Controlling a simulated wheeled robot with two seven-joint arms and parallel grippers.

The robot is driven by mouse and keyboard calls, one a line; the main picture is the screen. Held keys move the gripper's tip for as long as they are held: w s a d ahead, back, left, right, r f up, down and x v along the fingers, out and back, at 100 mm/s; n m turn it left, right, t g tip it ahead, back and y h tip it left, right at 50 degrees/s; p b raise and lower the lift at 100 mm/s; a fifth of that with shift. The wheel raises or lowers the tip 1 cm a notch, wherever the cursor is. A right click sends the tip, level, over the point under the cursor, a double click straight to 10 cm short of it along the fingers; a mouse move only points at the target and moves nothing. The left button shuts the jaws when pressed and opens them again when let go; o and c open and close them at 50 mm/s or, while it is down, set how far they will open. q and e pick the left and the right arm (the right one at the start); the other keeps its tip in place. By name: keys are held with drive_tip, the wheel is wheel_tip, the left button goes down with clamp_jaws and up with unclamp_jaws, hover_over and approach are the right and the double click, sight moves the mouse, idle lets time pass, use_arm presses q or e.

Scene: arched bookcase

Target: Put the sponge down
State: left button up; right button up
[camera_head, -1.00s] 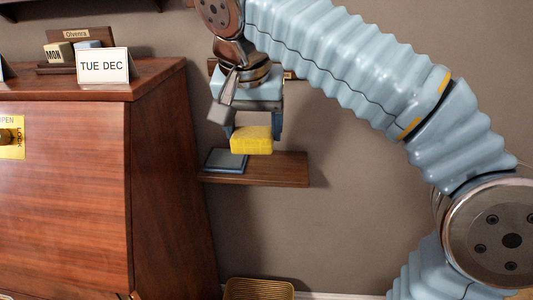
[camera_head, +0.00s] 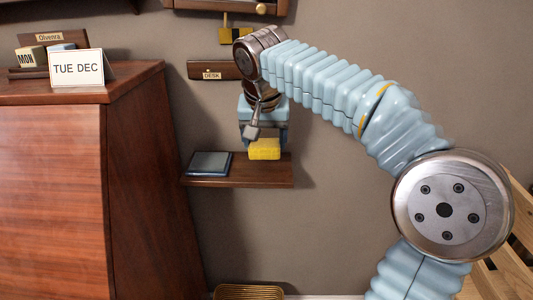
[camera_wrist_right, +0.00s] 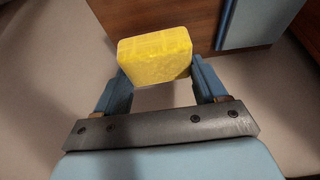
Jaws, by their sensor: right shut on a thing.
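The yellow sponge (camera_head: 265,149) is between the fingers of my right gripper (camera_head: 264,138), which is shut on it. In the head view it appears at the shelf, over or on its right part; I cannot tell whether it touches the wood. In the right wrist view the sponge (camera_wrist_right: 155,56) sits between the blue fingertips of my right gripper (camera_wrist_right: 158,80). The small wooden wall shelf (camera_head: 240,175) carries a flat blue-edged grey pad (camera_head: 209,163) on its left part. The pad (camera_wrist_right: 255,22) shows beside the sponge in the right wrist view. My left gripper is not in view.
A large wooden desk cabinet (camera_head: 150,180) stands left of the shelf, with a "TUE DEC" card (camera_head: 77,69) on top. A wooden strip labelled "DESK" (camera_head: 214,70) is on the wall above the shelf. A woven basket (camera_head: 249,292) is below.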

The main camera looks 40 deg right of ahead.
sight(266, 141)
drive_tip(key=x, duration=0.3)
drive_tip(key=shift+s+d+f, duration=0.1)
drive_tip(key=shift+s+d, duration=0.05)
drive_tip(key=shift+s, duration=0.05)
drive_tip(key=shift+f, duration=0.5)
drive_tip(key=o, duration=1.2)
drive_tip(key=shift+c, duration=0.2)
drive_tip(key=shift+f+b, duration=0.3)
drive_tip(key=shift+b, duration=0.05)
drive_tip(key=p+v, duration=0.2)
drive_tip(key=v, duration=1.2)
drive_tip(key=shift+a, duration=0.25)
drive_tip(key=shift+f, duration=0.1)
